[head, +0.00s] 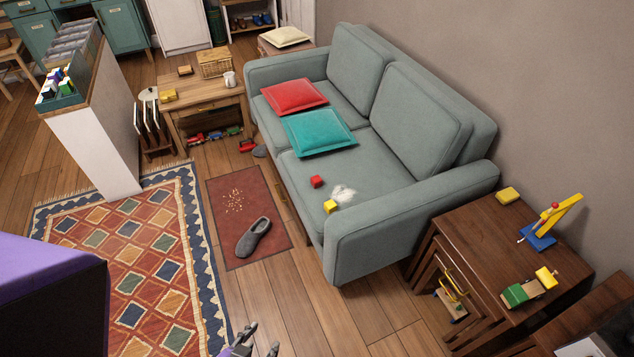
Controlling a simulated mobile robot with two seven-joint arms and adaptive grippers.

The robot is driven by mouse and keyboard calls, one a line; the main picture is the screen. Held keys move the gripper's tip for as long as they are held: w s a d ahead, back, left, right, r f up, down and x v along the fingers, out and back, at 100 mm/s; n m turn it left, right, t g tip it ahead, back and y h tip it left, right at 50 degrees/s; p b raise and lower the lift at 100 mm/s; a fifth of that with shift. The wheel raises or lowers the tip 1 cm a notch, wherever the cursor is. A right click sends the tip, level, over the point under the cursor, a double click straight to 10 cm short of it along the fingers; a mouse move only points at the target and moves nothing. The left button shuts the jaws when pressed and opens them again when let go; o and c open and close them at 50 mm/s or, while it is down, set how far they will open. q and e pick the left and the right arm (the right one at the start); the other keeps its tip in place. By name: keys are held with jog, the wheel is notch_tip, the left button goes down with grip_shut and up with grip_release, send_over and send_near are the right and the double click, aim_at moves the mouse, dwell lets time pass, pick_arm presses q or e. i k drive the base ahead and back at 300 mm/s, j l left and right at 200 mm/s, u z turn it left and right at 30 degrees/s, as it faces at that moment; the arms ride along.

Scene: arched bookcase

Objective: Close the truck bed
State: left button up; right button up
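A small toy truck (528,289) stands on the dark wooden nesting table at the right. It has a green bed (515,295) at its left end and a yellow cab at its right end. It is too small to tell how far the bed is open. My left gripper (263,340) shows at the bottom edge, over the wooden floor. Its two fingers are spread apart with nothing between them. It is well to the left of the truck and apart from it. My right gripper is not in view.
The nesting table (480,240) also bears a yellow block (507,195) and a blue-and-yellow toy crane (548,222). A grey sofa (375,230) stands behind. A slipper (254,237) lies on a red mat (225,190). The floor between gripper and table is clear.

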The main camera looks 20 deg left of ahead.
aim_at(549, 281)
jog(key=i+l+z, duration=0.15)
jog(key=l+z, duration=0.25)
jog(key=i+l+z, duration=0.15)
jog(key=z, duration=0.25)
jog(key=i+l+z, duration=0.2)
jog(key=z, duration=0.15)
jog(key=i+j+z, duration=0.2)
jog(key=j, duration=0.35)
jog(key=i+j+z, duration=0.2)
jog(key=j, duration=0.35)
jog(key=j+z, duration=0.2)
jog(key=j, duration=0.4)
